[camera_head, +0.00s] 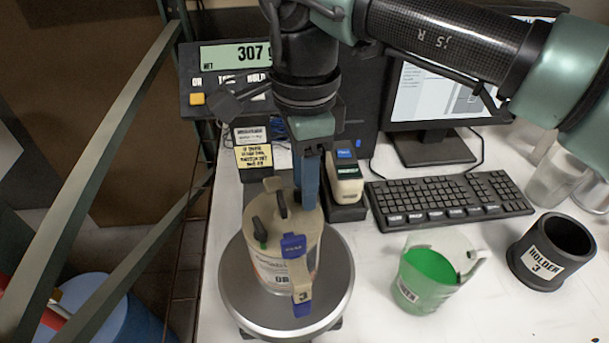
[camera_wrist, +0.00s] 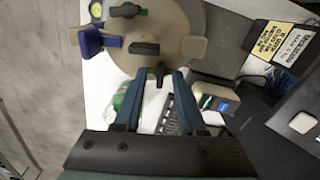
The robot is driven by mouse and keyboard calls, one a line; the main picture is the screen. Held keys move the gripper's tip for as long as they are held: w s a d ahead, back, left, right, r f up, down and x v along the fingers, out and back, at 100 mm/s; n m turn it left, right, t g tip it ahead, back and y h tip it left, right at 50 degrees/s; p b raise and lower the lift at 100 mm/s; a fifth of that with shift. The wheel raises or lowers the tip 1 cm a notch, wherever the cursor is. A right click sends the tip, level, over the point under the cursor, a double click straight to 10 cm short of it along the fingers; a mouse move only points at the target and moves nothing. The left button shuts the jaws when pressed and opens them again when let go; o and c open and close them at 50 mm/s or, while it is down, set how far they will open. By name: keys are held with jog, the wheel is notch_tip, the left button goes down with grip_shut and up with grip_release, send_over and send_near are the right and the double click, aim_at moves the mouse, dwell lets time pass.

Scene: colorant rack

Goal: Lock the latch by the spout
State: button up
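A beige colorant can (camera_head: 268,262) stands on the round scale plate. Its lid (camera_head: 298,225) carries a blue-and-tan spout piece (camera_head: 293,246) at the front, which shows in the wrist view as a blue part (camera_wrist: 92,42). Dark latches sit on the lid: one at the left (camera_head: 260,230) and one at the middle (camera_head: 280,203); the wrist view shows another dark latch (camera_wrist: 158,72) near the rim. My gripper (camera_head: 308,195) is at the can's back right side, pointing down. In the wrist view its blue fingers (camera_wrist: 158,85) are apart, with the rim latch at their tips; contact cannot be told.
The scale plate (camera_head: 340,282) is under the can, with its display (camera_head: 238,57) behind. A small labelled device (camera_head: 345,175), a keyboard (camera_head: 450,200), a cup of green liquid (camera_head: 430,280) and a black holder (camera_head: 550,250) stand to the right. A metal frame post runs at the left.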

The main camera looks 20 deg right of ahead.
grip_shut()
jog(key=shift+m, duration=0.5)
jog(key=m+b, duration=0.1)
jog(key=m, duration=0.1)
jog(key=shift+m, duration=0.3)
jog(key=m+b, duration=0.1)
jog(key=m, duration=0.3)
jog(key=shift+m+b, duration=0.3)
jog(key=shift+b, duration=0.1)
jog(key=shift+m+b, duration=0.35)
jog(key=shift+m, duration=1.85)
jog(key=shift+m+b, duration=0.55)
jog(key=shift+m, duration=1.35)
dwell(1.7)
